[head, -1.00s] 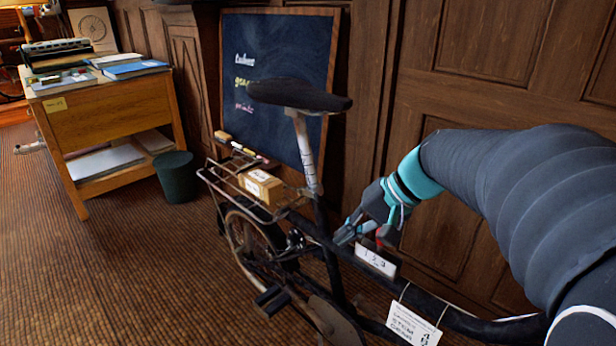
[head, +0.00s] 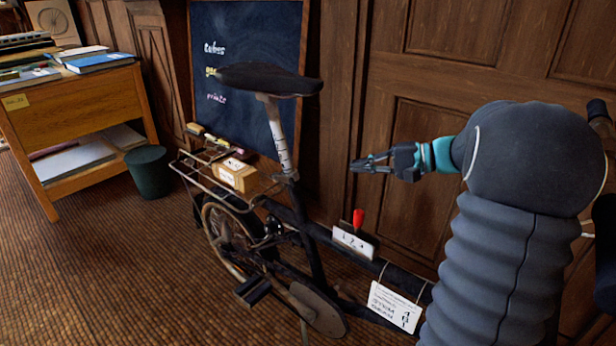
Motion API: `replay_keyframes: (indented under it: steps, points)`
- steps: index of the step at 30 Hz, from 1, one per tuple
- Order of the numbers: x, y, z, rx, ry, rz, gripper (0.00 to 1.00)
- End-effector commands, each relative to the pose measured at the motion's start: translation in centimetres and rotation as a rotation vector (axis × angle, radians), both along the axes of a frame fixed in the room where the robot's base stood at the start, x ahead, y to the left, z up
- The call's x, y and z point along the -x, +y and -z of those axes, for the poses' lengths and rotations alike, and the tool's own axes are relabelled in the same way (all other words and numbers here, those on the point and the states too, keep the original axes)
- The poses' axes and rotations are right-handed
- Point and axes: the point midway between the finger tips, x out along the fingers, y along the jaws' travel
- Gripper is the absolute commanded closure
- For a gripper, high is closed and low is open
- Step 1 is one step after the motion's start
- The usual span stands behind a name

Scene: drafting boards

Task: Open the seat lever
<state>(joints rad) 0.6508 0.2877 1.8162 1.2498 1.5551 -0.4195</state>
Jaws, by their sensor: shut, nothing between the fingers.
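A bicycle stands with its black saddle (head: 268,80) on a pale, marked seat post (head: 279,135). The post enters a dark frame clamp (head: 287,177); I cannot make out a separate seat lever there. A red-tipped lever (head: 358,219) stands upright on the frame tube behind a white plate marked with numbers (head: 354,241). My gripper (head: 361,163) is shut and empty, pointing left, above the red lever and to the right of the seat post, apart from both.
A rear rack (head: 200,176) carries a small cardboard box (head: 236,175). A chalkboard (head: 250,40) is behind the bicycle. A white tag (head: 393,308) hangs from the frame. A bin (head: 148,172) and wooden desk (head: 85,110) are at left.

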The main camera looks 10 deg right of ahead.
Motion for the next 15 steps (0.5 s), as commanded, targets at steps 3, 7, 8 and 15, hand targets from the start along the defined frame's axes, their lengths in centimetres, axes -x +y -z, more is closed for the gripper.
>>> replay_keyframes:
  steps: [3, 7, 8, 15]
  points:
    - [-0.1, 0.2, 0.1, 0.001, 0.001, -0.001, 1.0]
    - [-0.5, 1.0, 0.4, 0.001, 0.001, -0.001, 1.0]
    - [-0.7, 1.3, 0.5, 0.001, 0.001, -0.002, 1.0]
    - [-2.6, 5.0, 1.8, 0.0, 0.003, -0.004, 1.0]
